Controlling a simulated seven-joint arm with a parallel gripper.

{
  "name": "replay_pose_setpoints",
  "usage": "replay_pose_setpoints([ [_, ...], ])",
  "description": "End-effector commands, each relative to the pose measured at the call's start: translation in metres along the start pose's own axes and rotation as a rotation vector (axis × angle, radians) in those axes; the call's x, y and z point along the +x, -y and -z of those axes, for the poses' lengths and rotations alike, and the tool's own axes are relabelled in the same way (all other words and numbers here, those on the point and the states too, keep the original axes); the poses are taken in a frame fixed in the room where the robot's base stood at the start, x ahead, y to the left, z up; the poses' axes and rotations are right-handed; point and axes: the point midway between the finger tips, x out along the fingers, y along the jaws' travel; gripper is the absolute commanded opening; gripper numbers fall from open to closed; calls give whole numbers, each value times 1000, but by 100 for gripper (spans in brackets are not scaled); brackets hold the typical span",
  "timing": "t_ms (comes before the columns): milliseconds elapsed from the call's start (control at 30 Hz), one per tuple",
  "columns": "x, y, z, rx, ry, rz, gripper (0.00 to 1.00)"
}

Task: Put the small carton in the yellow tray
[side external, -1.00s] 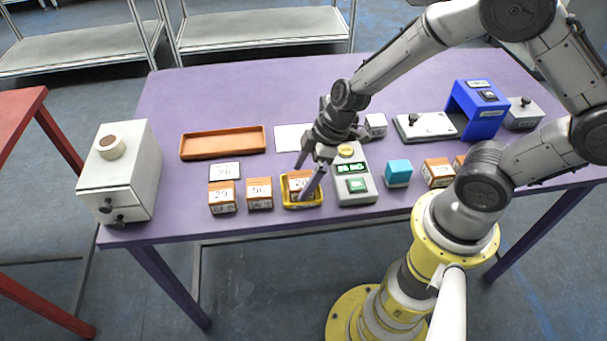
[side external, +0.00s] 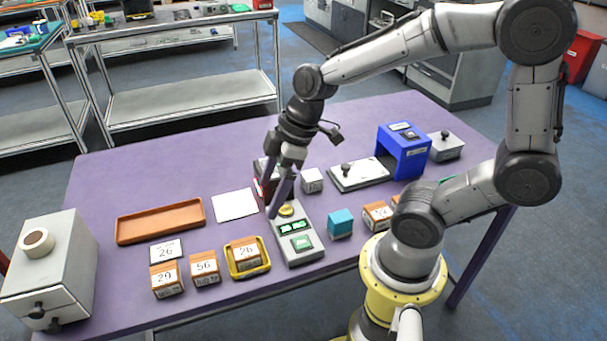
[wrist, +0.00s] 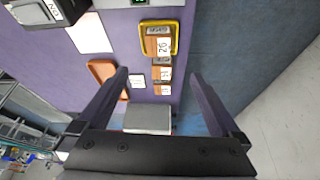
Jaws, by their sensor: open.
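A small orange-brown carton (side external: 245,253) with a white label reading 26 sits inside the yellow tray (side external: 265,266), near the front edge of the table. In the wrist view the carton (wrist: 157,45) lies within the tray's yellow rim (wrist: 178,40). My gripper (side external: 270,200) is open and empty, raised above the table behind and to the right of the tray, apart from the carton. Its two spread fingers (wrist: 160,74) show in the wrist view with nothing held between them.
Two similar cartons, labelled 29 (side external: 166,280) and 56 (side external: 205,268), stand left of the tray. A grey console (side external: 296,236) with green displays is just right of it, then a teal cube (side external: 340,223).

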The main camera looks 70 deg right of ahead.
Motion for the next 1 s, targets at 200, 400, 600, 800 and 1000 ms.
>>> replay_pose_setpoints([
  [200,-68,23,-22,246,-19,-122,100],
  [400,-104,36,-50,469,-65,-226,100],
  [600,-116,39,-64,584,-99,-275,100],
  [800,-117,39,-66,599,-102,-280,100],
  [1000,-117,39,-66,598,-103,-279,100],
])
